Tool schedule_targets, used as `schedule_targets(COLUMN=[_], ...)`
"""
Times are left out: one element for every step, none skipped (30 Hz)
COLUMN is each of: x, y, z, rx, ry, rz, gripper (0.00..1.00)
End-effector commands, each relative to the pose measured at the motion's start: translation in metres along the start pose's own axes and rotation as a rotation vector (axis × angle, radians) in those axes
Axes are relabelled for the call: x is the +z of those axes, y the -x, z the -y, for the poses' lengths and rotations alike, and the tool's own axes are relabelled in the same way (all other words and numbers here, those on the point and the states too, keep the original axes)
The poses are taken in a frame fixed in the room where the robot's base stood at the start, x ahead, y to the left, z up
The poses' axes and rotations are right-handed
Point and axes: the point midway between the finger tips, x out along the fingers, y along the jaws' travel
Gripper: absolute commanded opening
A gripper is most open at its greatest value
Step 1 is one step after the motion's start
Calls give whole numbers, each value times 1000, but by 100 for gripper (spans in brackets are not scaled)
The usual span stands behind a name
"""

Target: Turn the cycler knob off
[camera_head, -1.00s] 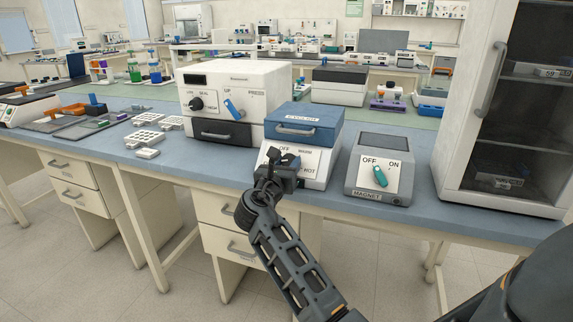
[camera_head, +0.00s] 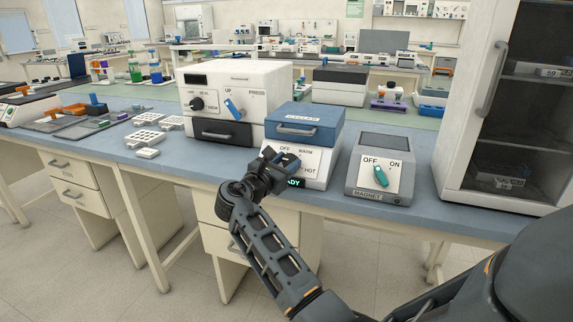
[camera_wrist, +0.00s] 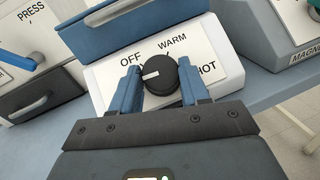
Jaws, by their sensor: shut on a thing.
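The cycler (camera_head: 318,166) is a white box with a blue lid (camera_head: 303,128) on the bench. Its black round knob (camera_wrist: 160,80) is between the two blue fingers of my gripper (camera_wrist: 158,70) in the wrist view, and the gripper is shut on it. The knob's white pointer line points left, a little below the OFF label (camera_wrist: 131,58). WARM is above and HOT is to the right. In the head view my gripper (camera_head: 279,162) hides most of the knob. A green display (camera_head: 294,183) showing "ADY" is partly visible below.
The magnet box (camera_head: 380,150) with a teal knob stands close on the right. A white machine (camera_head: 255,80) with a blue lever (camera_head: 233,108) stands on the left. A glass-door cabinet (camera_head: 520,110) rises at far right. White racks (camera_head: 145,139) lie left on the bench.

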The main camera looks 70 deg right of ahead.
Motion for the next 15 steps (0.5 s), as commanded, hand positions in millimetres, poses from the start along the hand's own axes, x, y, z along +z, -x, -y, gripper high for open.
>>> schedule_targets(x=[1, 1, 1, 1, 1, 1, 2, 2, 2, 2, 2, 2, 3, 3, 3], y=[1, 1, 1, 1, 0, 0, 0, 0, 0, 0, 0, 0, 0, -1, -1], z=[-2, -3, -4, -4, -4, -4, -5, -6, -6, -6, -6, -6, -7, -7, -7], rx=[-32, -52, -79, -100, -120, -147, -168, -187, -214, -236, -255, -282, -302, -321, -348], ry=[-31, -50, -78, -97, -119, -146, -166, -185, -212, -233, -253, -279, -299, -320, -345], rz=[-2, -4, -5, -7, -8, -10, -12, -13, -14, -16, -17, -19, -20, -21, -23], gripper=[15, 15, 15, 15, 15, 15, 15, 15, 15, 15, 15, 15, 15, 15, 15])
